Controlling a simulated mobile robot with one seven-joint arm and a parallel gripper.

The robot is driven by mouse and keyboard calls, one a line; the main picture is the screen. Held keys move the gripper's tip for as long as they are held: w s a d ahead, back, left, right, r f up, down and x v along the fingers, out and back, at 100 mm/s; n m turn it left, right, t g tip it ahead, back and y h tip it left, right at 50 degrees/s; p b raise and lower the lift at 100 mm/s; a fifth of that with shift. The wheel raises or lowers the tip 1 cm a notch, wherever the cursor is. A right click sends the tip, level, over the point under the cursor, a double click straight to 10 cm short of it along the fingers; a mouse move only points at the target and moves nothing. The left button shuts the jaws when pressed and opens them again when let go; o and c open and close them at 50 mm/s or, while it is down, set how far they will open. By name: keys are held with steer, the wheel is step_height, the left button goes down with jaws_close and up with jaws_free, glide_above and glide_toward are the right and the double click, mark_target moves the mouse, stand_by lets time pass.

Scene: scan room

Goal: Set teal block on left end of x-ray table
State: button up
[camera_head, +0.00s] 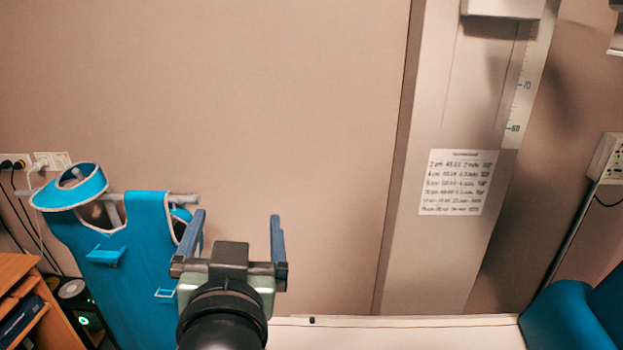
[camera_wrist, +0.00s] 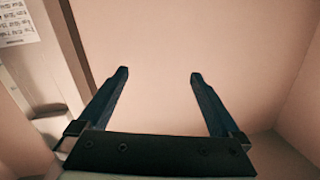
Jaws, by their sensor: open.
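My gripper (camera_head: 238,217) is raised in front of the wall at lower left of centre in the head view. Its two blue fingers are wide apart with nothing between them, as the wrist view (camera_wrist: 159,74) also shows. The white x-ray table (camera_head: 400,336) shows as a strip along the bottom edge of the head view, with a small dark spot near its left end. A large teal padded shape (camera_head: 565,318) is at the lower right, cut off by the frame; I cannot tell whether it is the teal block. No other block shows.
A teal apron (camera_head: 115,265) hangs on a rack left of my gripper. A wooden shelf (camera_head: 18,285) stands at the far left. A grey column (camera_head: 430,240) with a printed sheet rises behind the table. Bare wall fills the middle.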

steer(key=s+d+r+t, duration=0.3)
steer(key=r, duration=0.5)
steer(key=s+d+r+t+h, duration=0.1)
steer(key=s+d+r+t, duration=0.2)
steer(key=r, duration=0.6)
steer(key=s+d+r+t+h, duration=0.1)
steer(key=s+d+r+t, duration=0.2)
steer(key=r, duration=0.6)
steer(key=shift+s+r+t, duration=0.2)
steer(key=shift+s+t, duration=0.5)
steer(key=shift+s, duration=0.45)
steer(key=shift+c, duration=0.3)
